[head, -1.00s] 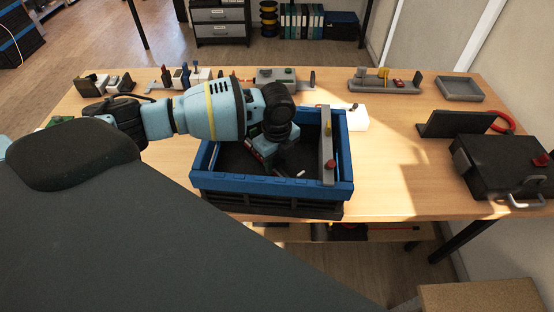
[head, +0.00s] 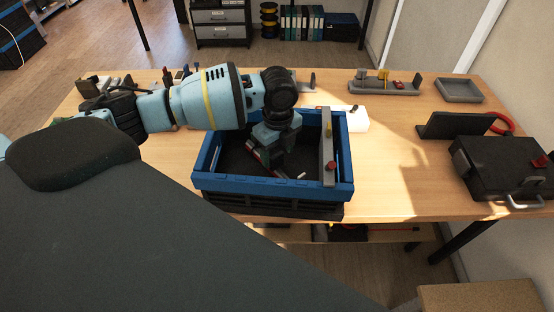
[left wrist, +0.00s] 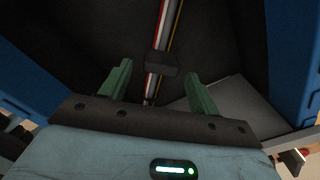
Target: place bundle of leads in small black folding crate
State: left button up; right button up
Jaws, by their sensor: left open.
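The bundle of leads, red, white and yellow with a black band (left wrist: 161,64), lies on the dark floor of a crate. In the head view only a red and white part of the bundle (head: 259,157) shows beside my gripper. The crate has blue walls (head: 270,184) and a black inside, and sits on a black slatted base (head: 275,207). My left gripper (head: 271,160) points down inside the crate. In the left wrist view its green fingers (left wrist: 158,72) are spread, one on each side of the bundle. My right gripper is not in view.
A grey bar with red and yellow knobs (head: 327,148) lies along the crate's right side. A black case (head: 500,165) and a black upright plate (head: 455,125) stand at the right. Tool holders (head: 384,86) and a grey tray (head: 459,90) line the back.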

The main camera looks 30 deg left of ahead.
pick_arm(q)
notch_tip(320, 180, up, 8)
jog(key=shift+f, duration=0.1)
jog(key=shift+f, duration=0.1)
dwell(0.6)
